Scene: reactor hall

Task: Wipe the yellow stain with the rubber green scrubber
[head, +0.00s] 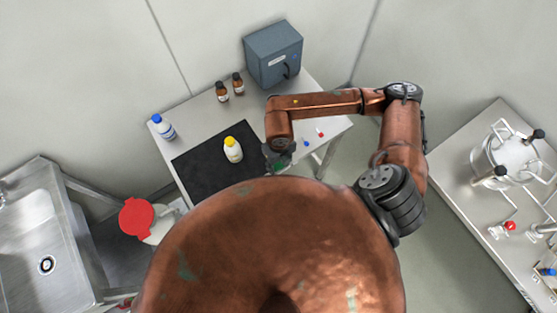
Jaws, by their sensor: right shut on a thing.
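My right gripper (277,158) reaches down over the right edge of the black mat (197,170) on the table. It is shut on the green scrubber (279,168), of which only a small green patch shows beside the fingers. My large copper body hides the area just below it. I cannot make out a yellow stain on the mat or table; it may be hidden by my arm or body. My left gripper is not in view.
A white bottle with a yellow cap (233,150) stands on the mat, left of my gripper. A blue-capped bottle (163,127), two brown bottles (222,91) and a grey box (273,54) stand farther back. A sink (38,230) is at left.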

